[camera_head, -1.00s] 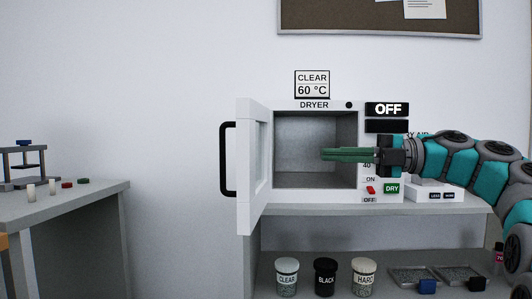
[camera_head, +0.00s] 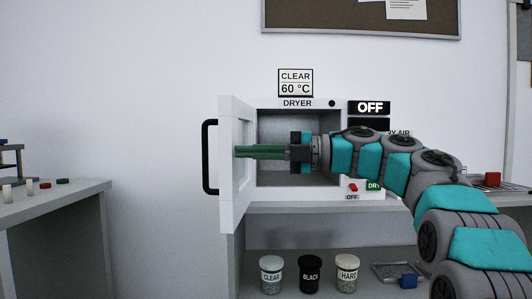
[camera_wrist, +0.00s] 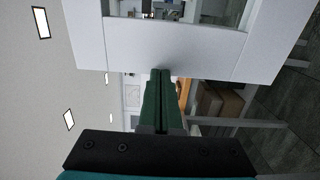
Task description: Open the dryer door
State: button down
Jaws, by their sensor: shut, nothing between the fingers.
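The white dryer (camera_head: 300,200) stands on a grey bench, its grey chamber (camera_head: 275,130) open to view. Its door (camera_head: 230,200) is hinged at the left and stands swung well open, with a black handle (camera_head: 207,157) on its outer face. My gripper (camera_head: 238,151) is shut and empty. Its green fingers point left in front of the chamber, with their tips at the inner side of the door. In the wrist view the fingertips (camera_wrist: 160,73) reach the edge of the white door panel (camera_wrist: 180,50). I cannot tell whether they touch it.
The dryer display (camera_head: 370,107) reads OFF. Jars labelled CLEAR (camera_head: 271,275), BLACK (camera_head: 310,274) and HARD (camera_head: 347,274) stand on the shelf below, beside a tray (camera_head: 392,271). A separate table (camera_head: 60,200) stands at the left, with free floor space between.

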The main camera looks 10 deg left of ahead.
jog(key=shift+a, duration=0.15)
jog(key=s+a+m+t+b, duration=0.1)
jog(key=a+m+t, duration=0.2)
jog(key=a, duration=0.4)
jog(key=shift+s+a+t, duration=0.15)
jog(key=shift+a+t, duration=0.15)
jog(key=shift+t, duration=0.6)
